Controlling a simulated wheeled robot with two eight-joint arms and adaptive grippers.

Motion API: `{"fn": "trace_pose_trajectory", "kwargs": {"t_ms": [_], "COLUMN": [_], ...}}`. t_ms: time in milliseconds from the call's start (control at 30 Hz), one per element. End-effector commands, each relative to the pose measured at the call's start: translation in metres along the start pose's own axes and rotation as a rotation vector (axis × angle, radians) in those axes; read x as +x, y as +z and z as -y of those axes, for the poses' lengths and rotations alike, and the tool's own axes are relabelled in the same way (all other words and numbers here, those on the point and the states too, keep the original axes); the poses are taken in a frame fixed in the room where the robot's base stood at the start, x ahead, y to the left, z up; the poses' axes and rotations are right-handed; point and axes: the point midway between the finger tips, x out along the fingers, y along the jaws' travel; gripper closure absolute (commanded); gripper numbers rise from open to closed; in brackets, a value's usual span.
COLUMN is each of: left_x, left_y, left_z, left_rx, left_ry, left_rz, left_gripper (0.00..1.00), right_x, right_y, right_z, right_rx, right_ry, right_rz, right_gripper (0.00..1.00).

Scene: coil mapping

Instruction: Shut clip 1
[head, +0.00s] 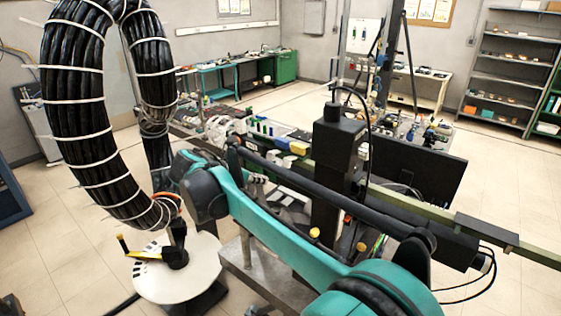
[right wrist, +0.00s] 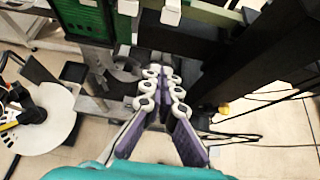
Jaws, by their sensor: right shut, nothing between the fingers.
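No part carries a readable clip 1 label, so I cannot tell which one it is. A black clamp with a yellow handle (head: 174,256) stands on the round white table at the lower left, below the cable coil (head: 80,110). Its jaw state is unclear. My right gripper (head: 287,198) is partly hidden behind my teal arm, over the bench fixture and right of the clamp. In the right wrist view the right gripper (right wrist: 160,76) is shut and empty, beside a grey C-shaped part (right wrist: 125,68). Whether they touch is unclear. My left gripper is out of view.
The round white table (head: 190,285) stands at the lower left. A black upright post (head: 328,170) and a long horizontal rail (head: 425,207) stand close to my right arm. A cluttered bench lies behind. Open tiled floor is at the left.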

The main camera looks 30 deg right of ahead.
Motion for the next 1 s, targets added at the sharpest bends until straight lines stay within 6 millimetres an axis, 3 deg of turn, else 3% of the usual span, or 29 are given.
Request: {"fn": "trace_pose_trajectory", "kwargs": {"t_ms": [367, 867, 1000], "left_x": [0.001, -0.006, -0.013], "left_y": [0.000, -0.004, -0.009], "left_z": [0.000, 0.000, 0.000], "left_rx": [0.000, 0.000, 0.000], "left_ry": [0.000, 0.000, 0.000], "left_rz": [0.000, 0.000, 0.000], "left_gripper": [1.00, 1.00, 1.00], "right_x": [0.008, 0.104, 0.092], "right_y": [-0.001, -0.001, 0.023], "right_z": [0.001, 0.001, 0.001], "right_rx": [0.004, 0.006, 0.005], "right_ry": [-0.001, -0.001, 0.001], "right_rz": [-0.002, -0.002, -0.002], "right_gripper": [1.00, 1.00, 1.00]}}
